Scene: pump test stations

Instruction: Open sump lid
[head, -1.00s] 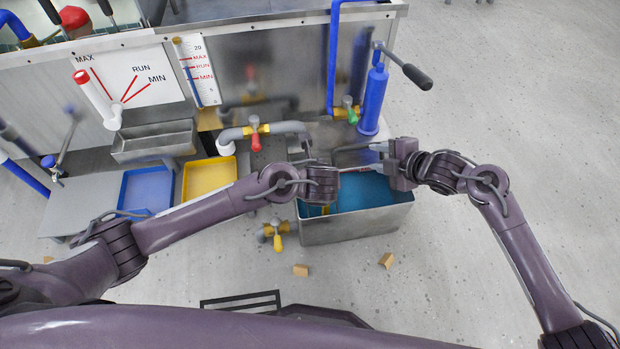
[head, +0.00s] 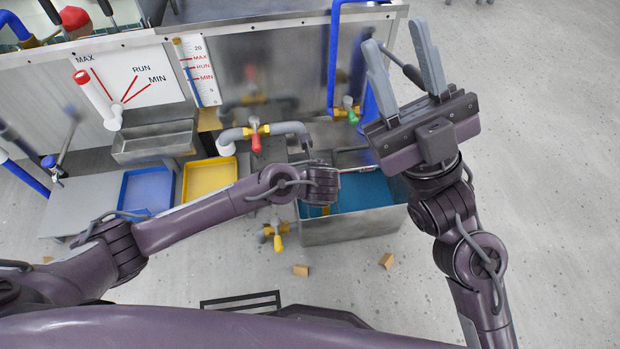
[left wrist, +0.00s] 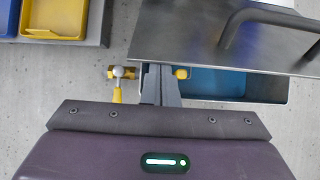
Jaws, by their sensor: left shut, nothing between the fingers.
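The sump is a metal tank (head: 350,228) with blue liquid inside, standing on the floor. Its grey metal lid (left wrist: 190,40), with a bar handle (left wrist: 265,16), covers part of the tank in the left wrist view; a strip of blue liquid (left wrist: 218,81) shows along the near side. In the head view my left arm hides part of the lid. My left gripper (left wrist: 160,80) is shut and empty at the lid's near left edge; I cannot tell if it touches. My right gripper (head: 400,40) is raised to the right of the tank, fingers apart and empty.
A grey pipe with a red-handled valve (head: 255,140) and a blue pump cylinder stand behind the tank. A yellow tray (head: 208,178) and a blue tray (head: 146,190) lie to the left. Small brown blocks (head: 301,270) lie on the floor. The floor at right is clear.

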